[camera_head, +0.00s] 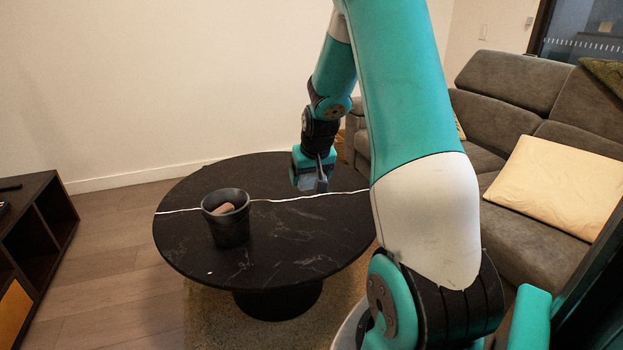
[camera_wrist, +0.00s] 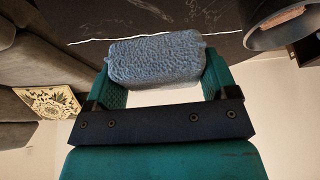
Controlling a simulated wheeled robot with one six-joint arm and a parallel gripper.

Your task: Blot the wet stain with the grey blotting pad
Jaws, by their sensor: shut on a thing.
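The grey blotting pad (camera_wrist: 157,60), a bluish-grey block with a rough, nubbly surface, is held between the two teal fingers of my gripper (camera_wrist: 157,76) in the wrist view. In the head view my gripper (camera_head: 315,176) hangs over the far right part of the black round table (camera_head: 290,245). The pad shows there only as a small grey-blue patch (camera_head: 320,185) at the fingertips. I cannot tell whether it touches the tabletop. I cannot make out a wet stain in either view.
A black pot (camera_head: 230,229) with a brownish thing inside stands on the table's left part. A thin white line crosses the tabletop. A shag rug (camera_head: 215,315) lies under the table. A grey sofa (camera_head: 530,235) with a cream cushion (camera_head: 553,188) is at right, a dark shelf (camera_head: 40,230) at left.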

